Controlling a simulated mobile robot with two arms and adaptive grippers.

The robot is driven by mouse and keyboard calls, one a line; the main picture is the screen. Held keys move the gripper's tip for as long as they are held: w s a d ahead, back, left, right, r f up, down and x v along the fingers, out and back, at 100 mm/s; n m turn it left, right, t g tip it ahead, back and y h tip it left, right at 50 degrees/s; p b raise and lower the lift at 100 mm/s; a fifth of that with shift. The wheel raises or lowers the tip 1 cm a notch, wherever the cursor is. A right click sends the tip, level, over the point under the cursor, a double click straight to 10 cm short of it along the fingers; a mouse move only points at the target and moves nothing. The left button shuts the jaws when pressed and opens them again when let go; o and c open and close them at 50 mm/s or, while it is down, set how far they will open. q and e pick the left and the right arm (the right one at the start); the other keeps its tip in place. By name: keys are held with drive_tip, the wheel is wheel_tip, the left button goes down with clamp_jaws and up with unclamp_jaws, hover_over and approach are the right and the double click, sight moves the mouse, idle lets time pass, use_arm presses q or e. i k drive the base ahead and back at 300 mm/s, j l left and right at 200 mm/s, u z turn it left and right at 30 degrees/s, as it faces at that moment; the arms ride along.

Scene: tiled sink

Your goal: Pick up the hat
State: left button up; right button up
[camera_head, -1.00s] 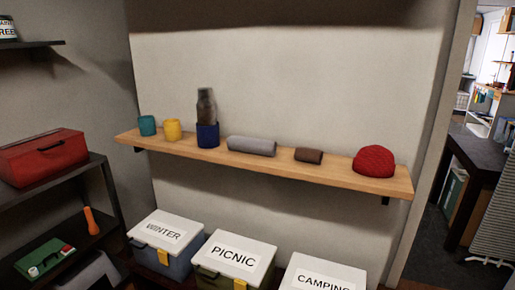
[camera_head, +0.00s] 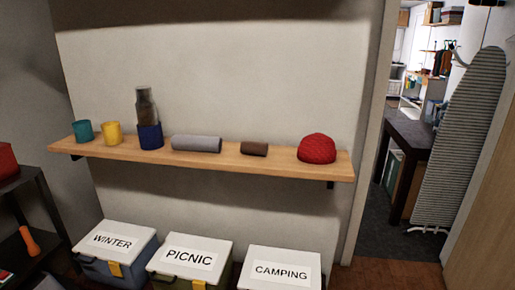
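A red knitted hat (camera_head: 317,148) sits at the right end of a wooden wall shelf (camera_head: 275,166). It is dome-shaped and rests on the shelf top. Neither of my grippers is in the head view.
Left of the hat on the shelf are a brown roll (camera_head: 254,149), a grey roll (camera_head: 196,144), a blue cup (camera_head: 150,137) with a bottle, a yellow cup (camera_head: 112,132) and a teal cup (camera_head: 83,131). Below stand bins labelled WINTER (camera_head: 113,241), PICNIC (camera_head: 190,256) and CAMPING (camera_head: 281,270). A doorway opens at right.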

sight(314, 149)
drive_tip(key=i+z, duration=0.15)
drive_tip(key=z, duration=0.3)
drive_tip(key=i+j+z, duration=0.15)
drive_tip(key=z, duration=0.35)
drive_tip(key=i+j+z, duration=0.1)
drive_tip(key=z, duration=0.35)
drive_tip(key=j, duration=0.1)
